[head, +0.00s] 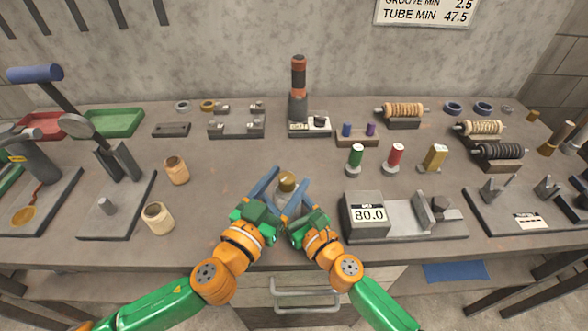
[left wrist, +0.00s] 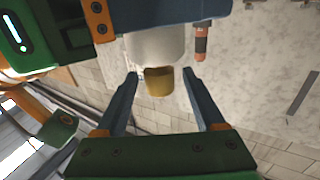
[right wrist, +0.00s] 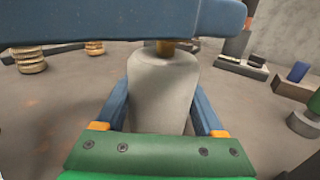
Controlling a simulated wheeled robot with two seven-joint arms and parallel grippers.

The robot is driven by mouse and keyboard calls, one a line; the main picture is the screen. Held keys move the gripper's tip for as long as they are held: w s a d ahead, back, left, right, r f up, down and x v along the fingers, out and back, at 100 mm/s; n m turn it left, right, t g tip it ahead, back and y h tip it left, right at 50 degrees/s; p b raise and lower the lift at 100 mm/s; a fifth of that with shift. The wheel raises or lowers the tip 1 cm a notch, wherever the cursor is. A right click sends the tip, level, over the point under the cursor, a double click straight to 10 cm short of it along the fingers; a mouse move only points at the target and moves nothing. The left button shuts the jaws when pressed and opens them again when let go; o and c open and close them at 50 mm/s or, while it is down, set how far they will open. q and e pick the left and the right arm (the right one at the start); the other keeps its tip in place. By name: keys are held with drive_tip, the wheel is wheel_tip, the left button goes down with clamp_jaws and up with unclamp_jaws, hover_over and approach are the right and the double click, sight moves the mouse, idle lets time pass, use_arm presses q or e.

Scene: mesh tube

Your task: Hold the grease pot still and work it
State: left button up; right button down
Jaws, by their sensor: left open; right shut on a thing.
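The grease pot has a pale grey body (right wrist: 160,92) and a brass cap (head: 287,180). It stands upright near the table's front middle, partly hidden by my grippers in the head view. My right gripper (right wrist: 162,92) is shut on the grey body, one finger on each side. My left gripper (left wrist: 160,76) is open, its fingers apart on either side of the brass cap (left wrist: 159,83), with gaps showing. In the right wrist view a blue finger of my left gripper crosses in front of the pot's top and hides most of the cap.
Two tan pots (head: 159,218) (head: 176,171) stand to the left. Green, red and brass plugs (head: 394,158) stand behind right. The table between the tan pots and my grippers is clear.

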use_arm(q)
drive_tip(key=x, duration=0.3)
drive_tip(key=shift+w+d, duration=0.2)
drive_tip(key=shift+w, duration=0.05)
drive_tip(key=shift+c, duration=0.3)
clamp_jaws()
drive_tip(key=shift+h, duration=0.3)
